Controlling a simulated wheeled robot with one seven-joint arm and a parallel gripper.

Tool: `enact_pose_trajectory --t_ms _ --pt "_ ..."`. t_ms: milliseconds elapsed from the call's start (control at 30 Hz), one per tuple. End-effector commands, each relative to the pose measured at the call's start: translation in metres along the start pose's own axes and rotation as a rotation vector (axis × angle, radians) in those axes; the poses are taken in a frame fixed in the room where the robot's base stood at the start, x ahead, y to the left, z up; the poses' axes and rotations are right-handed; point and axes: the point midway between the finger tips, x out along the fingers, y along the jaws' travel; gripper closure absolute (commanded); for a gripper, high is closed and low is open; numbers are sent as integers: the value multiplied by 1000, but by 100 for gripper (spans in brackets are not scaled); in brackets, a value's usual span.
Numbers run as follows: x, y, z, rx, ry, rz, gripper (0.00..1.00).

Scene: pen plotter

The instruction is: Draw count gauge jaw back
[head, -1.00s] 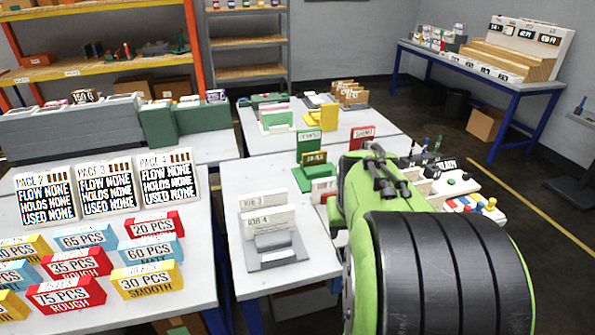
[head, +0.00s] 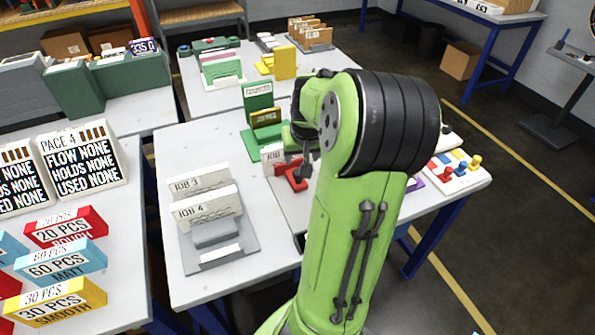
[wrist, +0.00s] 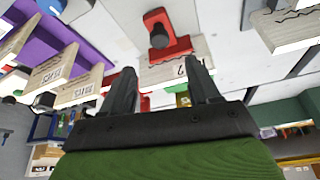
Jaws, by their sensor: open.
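A red part with a dark round knob (wrist: 160,36) shows at the top middle of the wrist view, beside a pale lettered block (wrist: 178,66). I take it for the count gauge's jaw, but its label is not readable. In the head view a red part (head: 297,180) lies near the middle table's right side, by a small white lettered block (head: 272,157). My gripper (wrist: 162,80) is open and empty, with its two dark fingers pointing toward the red part and apart from it. In the head view my gripper (head: 301,167) hangs just above that red part, partly hidden by my arm.
A grey holder with JOB 3 and JOB 4 cards (head: 205,212) stands left of my gripper. Green stands (head: 258,105) are just behind it. Coloured pegs on a white board (head: 455,164) lie to the right. The near middle table (head: 180,150) has bare room at its left.

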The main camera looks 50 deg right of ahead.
Motion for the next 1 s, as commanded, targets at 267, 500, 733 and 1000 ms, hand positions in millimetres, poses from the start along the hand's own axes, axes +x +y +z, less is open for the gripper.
enact_pose_trajectory --t_ms 267,500,733,1000 --pt "74 -1 2 -1 -3 -4 39" --pt "100 0 0 0 1 -1 39" --pt "100 0 0 -1 1 0 39" --pt "100 0 0 -1 1 0 77"
